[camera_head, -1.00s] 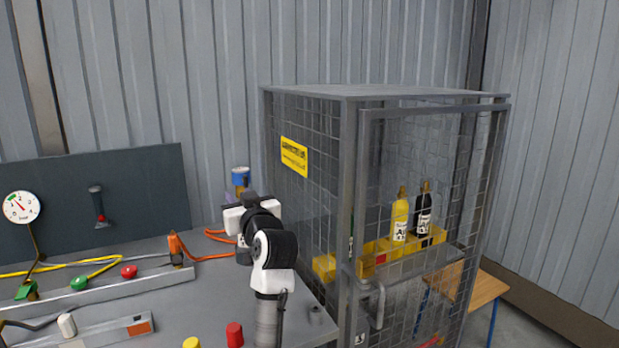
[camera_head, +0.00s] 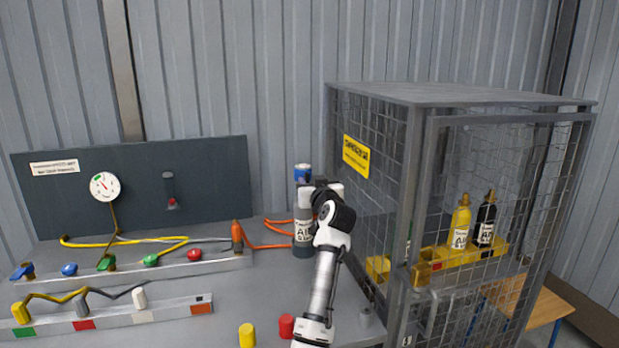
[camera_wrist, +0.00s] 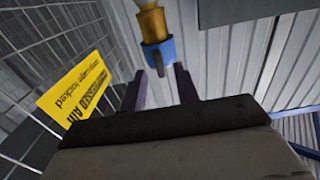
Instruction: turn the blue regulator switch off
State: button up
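A blue regulator part (camera_head: 302,172) sits on top of an upright cylinder (camera_head: 303,225) with a white label, at the back of the bench beside the cage. In the wrist view a blue part (camera_wrist: 158,55) on a brass-coloured body shows just beyond my fingertips. My gripper (camera_wrist: 160,72) is open, its two dark fingers apart with nothing held. In the head view my gripper (camera_head: 318,190) is close to the right of the cylinder top, and its fingers are largely hidden. I cannot tell whether they touch the blue part.
The mesh cage (camera_head: 408,200) stands close at the right, with a yellow bottle (camera_head: 460,225) and a black bottle (camera_head: 485,222) inside. Valve rails with coloured knobs, a blue one (camera_head: 69,269) among them, and a gauge (camera_head: 104,186) are at the left. An orange hose (camera_head: 270,246) lies left of the cylinder.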

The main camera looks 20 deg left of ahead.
jog(key=shift+x, duration=0.85)
grip_shut()
jog(key=shift+m, duration=0.4)
jog(key=m+p, duration=0.1)
jog(key=m, duration=0.2)
jog(key=shift+m+p, duration=0.3)
jog(key=shift+w+d+f+m+p, duration=0.1)
jog(key=shift+m+p, duration=1.45)
jog(key=shift+m, duration=1.85)
jog(key=shift+d+f+m+p, duration=0.1)
jog(key=shift+m+p, duration=1.45)
jog(key=shift+m, duration=1.85)
